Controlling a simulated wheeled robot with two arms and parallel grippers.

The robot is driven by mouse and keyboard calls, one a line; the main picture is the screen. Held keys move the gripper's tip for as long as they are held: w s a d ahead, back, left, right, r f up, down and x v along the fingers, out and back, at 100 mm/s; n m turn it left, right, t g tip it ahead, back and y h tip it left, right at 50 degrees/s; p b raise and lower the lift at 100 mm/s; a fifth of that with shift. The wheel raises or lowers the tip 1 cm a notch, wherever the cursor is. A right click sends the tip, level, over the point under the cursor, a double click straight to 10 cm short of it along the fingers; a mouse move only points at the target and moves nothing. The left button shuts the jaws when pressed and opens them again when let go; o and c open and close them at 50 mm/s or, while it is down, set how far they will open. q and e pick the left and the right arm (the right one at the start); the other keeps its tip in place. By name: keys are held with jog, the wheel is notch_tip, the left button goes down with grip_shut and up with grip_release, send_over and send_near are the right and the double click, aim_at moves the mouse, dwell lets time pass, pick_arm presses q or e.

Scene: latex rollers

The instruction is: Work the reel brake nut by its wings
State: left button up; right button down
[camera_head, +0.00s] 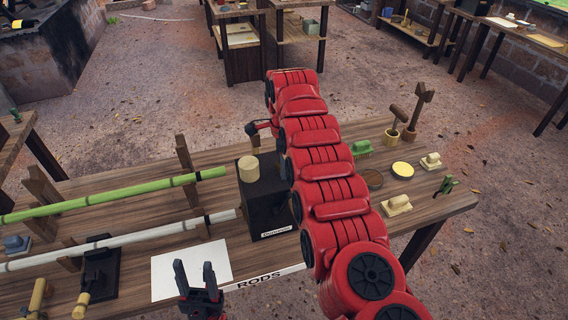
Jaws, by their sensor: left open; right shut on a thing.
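My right arm, red, reaches across the table to my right gripper (254,128), which is small and partly hidden by its arm. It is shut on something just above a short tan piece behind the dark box. I cannot make out the nut's wings there. The dark box (266,195) has a cream cylinder (248,168) on its top left and a white label on its front. My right arm covers the box's right side. My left gripper (196,278) is open and empty, fingers pointing up, over the white sheet's front edge.
A green rod (120,193) and a white rod (120,247) lie on wooden supports at left. A white sheet (190,268) lies in front. A green brush (362,148), yellow disc (403,170) and cream blocks (397,205) are at right. Dark stands with yellow handles (82,300) are front left.

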jog(key=c, duration=0.6)
grip_release()
jog(key=shift+r, duration=0.1)
jog(key=shift+r, duration=0.35)
notch_tip(320, 180, up, 6)
jog(key=shift+w+d+f+p, duration=0.1)
jog(key=shift+f+p, duration=0.05)
jog(key=shift+p, duration=0.9)
notch_tip(320, 180, up, 11)
jog(key=p, duration=1.1)
jog(key=shift+f, duration=0.2)
